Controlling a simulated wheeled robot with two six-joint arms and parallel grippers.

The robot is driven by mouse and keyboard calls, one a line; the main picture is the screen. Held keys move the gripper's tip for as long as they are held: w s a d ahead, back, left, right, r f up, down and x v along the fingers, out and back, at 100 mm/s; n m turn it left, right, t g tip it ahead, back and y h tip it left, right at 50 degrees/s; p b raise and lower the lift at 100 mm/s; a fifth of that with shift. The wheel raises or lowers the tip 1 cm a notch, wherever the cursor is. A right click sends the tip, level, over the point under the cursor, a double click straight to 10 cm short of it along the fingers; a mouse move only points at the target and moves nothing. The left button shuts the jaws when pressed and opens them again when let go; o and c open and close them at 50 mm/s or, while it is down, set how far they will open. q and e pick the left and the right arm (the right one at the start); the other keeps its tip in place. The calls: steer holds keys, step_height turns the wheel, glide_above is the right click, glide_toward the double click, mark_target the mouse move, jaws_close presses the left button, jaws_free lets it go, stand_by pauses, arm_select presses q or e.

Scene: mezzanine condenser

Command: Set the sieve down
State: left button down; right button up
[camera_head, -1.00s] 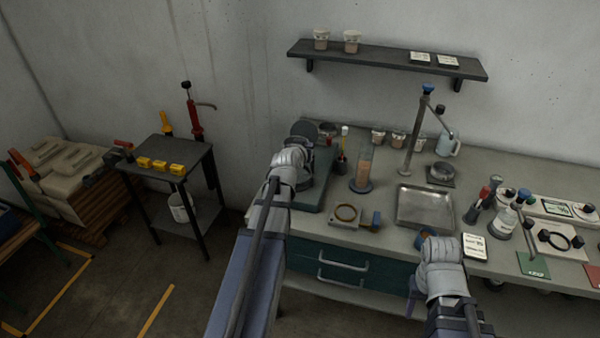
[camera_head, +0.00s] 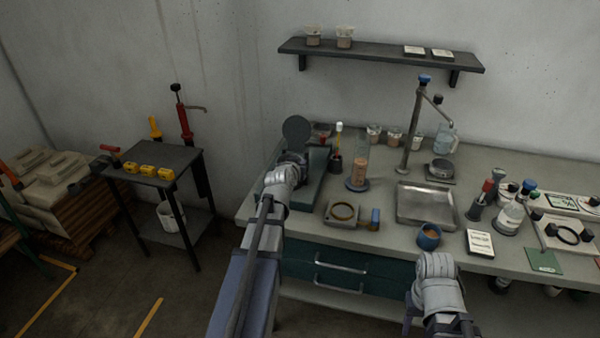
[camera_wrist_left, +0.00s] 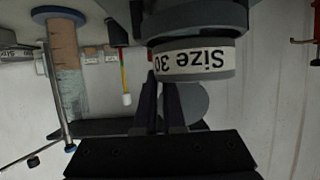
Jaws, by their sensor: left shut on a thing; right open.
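The sieve (camera_wrist_left: 195,62), a grey ring with a white "Size 30" label, fills the top middle of the left wrist view, at the tips of my left gripper (camera_wrist_left: 163,85). In the head view my left gripper (camera_head: 290,168) is over the dark green base (camera_head: 312,188) at the bench's left end, shut on the sieve; the wrist hides most of the contact. An upright grey disc (camera_head: 297,130) stands just behind. My right gripper (camera_head: 432,258) is open in front of the bench edge; its fingers are hardly visible. A blue cup (camera_head: 429,238) stands just beyond it.
A square frame with a ring (camera_head: 344,212), a metal tray (camera_head: 424,204) and a tall cylinder (camera_head: 359,165) stand to the right of the left gripper. A dark cup with brushes (camera_head: 335,162) is close by. A small side table (camera_head: 160,160) stands left, across a floor gap.

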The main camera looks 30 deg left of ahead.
arm_select(q)
steer(key=shift+f, duration=0.75)
steer(key=shift+r, duration=0.15)
arm_select(e)
steer(key=shift+f, duration=0.6)
steer(key=shift+f, duration=0.1)
arm_select(q)
steer(key=c, duration=1.5)
jaws_free()
steer(key=shift+f+b, duration=0.2)
steer(key=shift+b, duration=0.1)
steer(key=o, duration=0.5)
steer(key=shift+r, duration=0.1)
